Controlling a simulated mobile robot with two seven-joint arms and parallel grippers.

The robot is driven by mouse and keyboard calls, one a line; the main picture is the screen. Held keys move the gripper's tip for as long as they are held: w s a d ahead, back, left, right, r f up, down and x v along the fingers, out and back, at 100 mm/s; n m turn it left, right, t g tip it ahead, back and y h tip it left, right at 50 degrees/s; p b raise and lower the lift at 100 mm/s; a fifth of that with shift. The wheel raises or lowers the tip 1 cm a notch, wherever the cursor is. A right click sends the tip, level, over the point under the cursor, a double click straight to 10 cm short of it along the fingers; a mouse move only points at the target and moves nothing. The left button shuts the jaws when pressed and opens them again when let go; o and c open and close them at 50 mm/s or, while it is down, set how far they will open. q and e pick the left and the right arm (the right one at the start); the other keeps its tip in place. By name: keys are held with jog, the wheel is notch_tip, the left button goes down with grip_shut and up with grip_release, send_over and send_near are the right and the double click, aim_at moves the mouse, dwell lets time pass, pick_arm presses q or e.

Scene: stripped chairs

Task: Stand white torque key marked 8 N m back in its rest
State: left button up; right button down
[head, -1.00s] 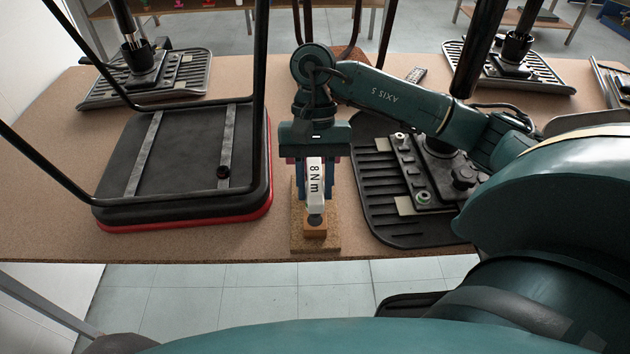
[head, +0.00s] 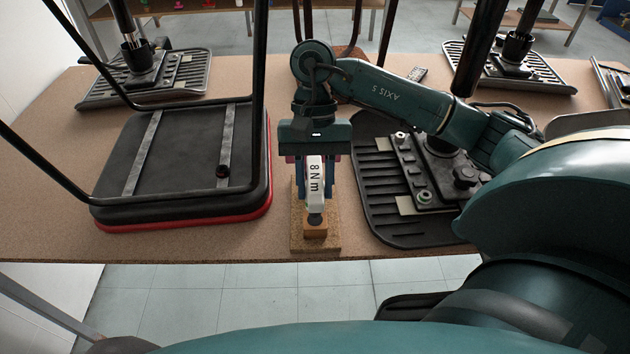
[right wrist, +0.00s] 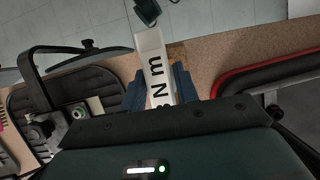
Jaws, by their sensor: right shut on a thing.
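The white torque key (head: 315,181) has "8 N m" in black on its body and a dark grey end (head: 315,219) low down. My right gripper (head: 315,190) is shut on it from above. The key also shows between the fingers in the right wrist view (right wrist: 155,70). Its rest, a wooden block (head: 316,246) on the near edge of the table, is directly below and behind the key's lower end. I cannot tell whether the key touches the block. My left gripper is not in view.
A black chair seat with red edging (head: 180,165) lies upside down to the left. A black slatted chair part with a metal mechanism (head: 385,190) lies close on the right. Thin dark chair legs rise on the left.

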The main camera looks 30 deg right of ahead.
dwell(0.5)
jog(key=shift+b, duration=0.5)
jog(key=shift+f, duration=0.1)
jog(key=shift+f+b, duration=1.95)
jog(key=shift+b, duration=0.4)
jog(key=c, duration=1)
grip_release()
jog(key=shift+o, duration=0.2)
jog(key=shift+r, duration=0.1)
